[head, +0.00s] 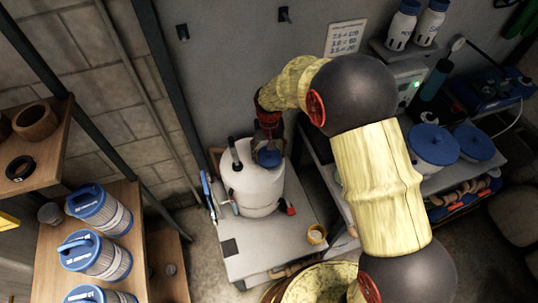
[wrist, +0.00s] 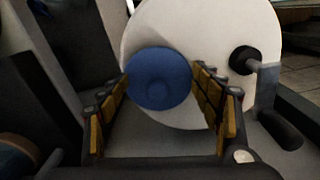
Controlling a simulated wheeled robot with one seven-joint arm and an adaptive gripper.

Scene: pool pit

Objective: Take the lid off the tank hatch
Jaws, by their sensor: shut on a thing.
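The tank (head: 251,187) is a white, rounded vessel standing on a grey bench. Its white top (wrist: 215,30) fills the upper part of the wrist view. The blue round lid (wrist: 159,78) lies between my gripper's fingers, and it also shows in the head view (head: 269,158) at the right of the tank's top. My gripper (wrist: 160,88) is shut on the lid, with yellow-padded fingers on its left and right sides. In the head view my gripper (head: 268,135) comes down from above. The hatch opening under the lid is hidden, so I cannot tell whether the lid is seated or raised.
A black fitting (wrist: 244,60) stands on the tank's top beside the lid. Blue-capped filter cartridges (head: 98,207) stand on a wooden shelf at left. Blue-lidded buckets (head: 432,146) stand at right.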

